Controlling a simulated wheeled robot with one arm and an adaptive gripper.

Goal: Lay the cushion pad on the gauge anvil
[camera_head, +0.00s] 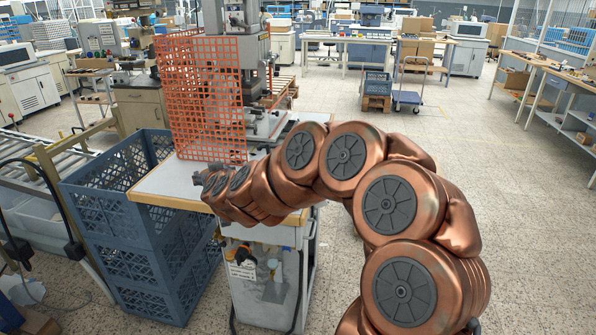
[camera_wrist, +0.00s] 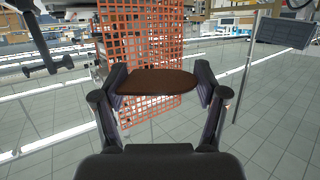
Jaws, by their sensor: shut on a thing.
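The cushion pad, a flat dark brown piece with a rounded edge (camera_wrist: 157,83), shows in the wrist view. My gripper (camera_wrist: 161,79) is shut on it, one finger at each side, and holds it off any surface. In the head view the end of my arm is over the front part of the white-topped bench (camera_head: 165,182); the pad cannot be made out there. The press (camera_head: 247,62) stands at the back of that bench, partly behind an orange mesh guard (camera_head: 205,100). I cannot pick out the gauge anvil in either view.
The orange mesh guard (camera_wrist: 150,45) stands upright just beyond the pad in the wrist view. Blue stacked crates (camera_head: 125,225) stand left of the bench, next to a roller conveyor (camera_head: 45,160). The floor to the right (camera_head: 500,190) is open.

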